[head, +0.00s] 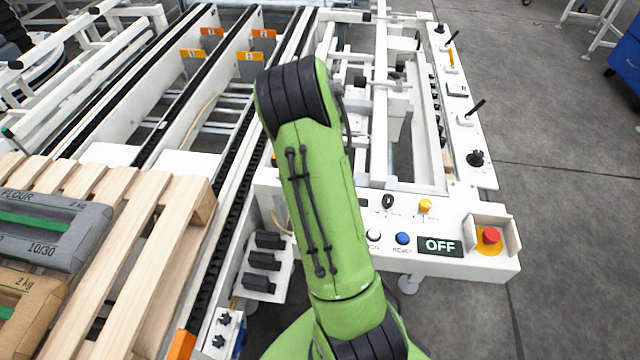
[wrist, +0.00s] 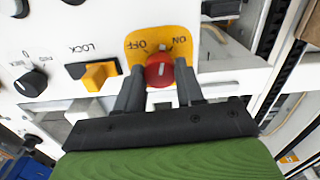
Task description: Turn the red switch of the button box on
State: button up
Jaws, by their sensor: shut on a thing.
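The red switch (wrist: 159,71) is a round red knob with a pale mark on it. It sits on a yellow plate (wrist: 133,41) labelled OFF on the left and ON on the right in the wrist view. My gripper (wrist: 160,80) has one finger on each side of the knob and is shut on it. Which label the mark points to is hard to tell. The white box face (wrist: 60,25) carries the switch. In the head view my green arm hides my gripper, and I cannot make out this switch.
Left of the switch are a yellow LOCK latch (wrist: 98,76) and a black rotary knob (wrist: 31,82). The head view shows a display reading OFF (head: 440,246), a red mushroom button (head: 491,235), a blue button (head: 403,238), and a wooden pallet (head: 150,210) with sacks at left.

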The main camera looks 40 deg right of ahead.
jog(key=m, duration=0.5)
jog(key=shift+m+p, duration=0.3)
dwell(0.4)
jog(key=o, duration=1)
jog(key=shift+o, duration=0.2)
notch_tip(320, 180, up, 16)
jog(key=p, duration=0.4)
jog(key=shift+p, duration=0.3)
jog(key=shift+f, duration=0.15)
